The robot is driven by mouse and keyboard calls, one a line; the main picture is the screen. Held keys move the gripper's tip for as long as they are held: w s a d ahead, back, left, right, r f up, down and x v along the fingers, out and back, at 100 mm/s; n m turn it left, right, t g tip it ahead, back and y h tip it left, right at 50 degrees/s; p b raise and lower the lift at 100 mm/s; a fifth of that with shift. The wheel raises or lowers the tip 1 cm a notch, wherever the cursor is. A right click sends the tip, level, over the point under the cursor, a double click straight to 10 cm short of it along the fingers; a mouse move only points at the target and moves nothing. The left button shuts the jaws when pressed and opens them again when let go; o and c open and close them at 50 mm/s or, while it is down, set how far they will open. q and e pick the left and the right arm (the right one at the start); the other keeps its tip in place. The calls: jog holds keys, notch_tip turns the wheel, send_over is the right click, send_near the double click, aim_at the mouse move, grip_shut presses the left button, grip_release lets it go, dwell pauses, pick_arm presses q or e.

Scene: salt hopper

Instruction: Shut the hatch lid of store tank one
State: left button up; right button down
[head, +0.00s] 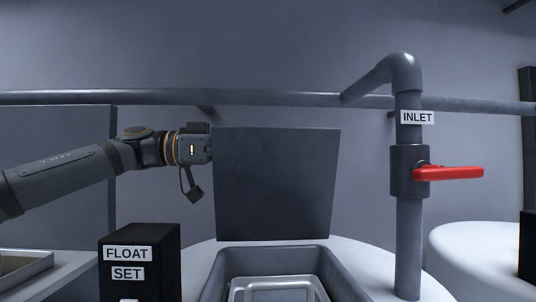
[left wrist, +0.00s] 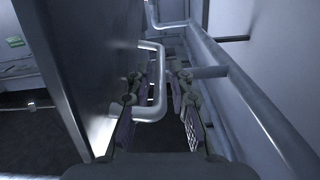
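The hatch lid (head: 275,185) is a dark grey panel standing nearly upright, open, at the back of the hatch opening (head: 232,262) on a pale round tank (head: 385,262). In the left wrist view the lid (left wrist: 98,60) fills the left side, with a pale U-shaped handle (left wrist: 152,119) on its face. My left gripper (left wrist: 158,80) is open, its fingers either side of the handle's outer bar; I cannot tell whether they touch it. In the head view its fingers are hidden behind the lid's left edge. My right gripper is not in view.
Right of the hatch stands an upright inlet pipe (head: 408,240) with a red valve lever (head: 448,173). A black FLOAT SET box (head: 160,252) stands at front left. A wall pipe (head: 270,98) runs behind the lid. Another pale tank (head: 480,245) is at right.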

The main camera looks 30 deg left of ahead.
pick_arm(q)
jog(key=shift+d, duration=0.15)
jog(key=shift+s+d+r, duration=0.1)
jog(key=shift+d, duration=0.05)
jog(key=shift+c, duration=0.9)
grip_shut()
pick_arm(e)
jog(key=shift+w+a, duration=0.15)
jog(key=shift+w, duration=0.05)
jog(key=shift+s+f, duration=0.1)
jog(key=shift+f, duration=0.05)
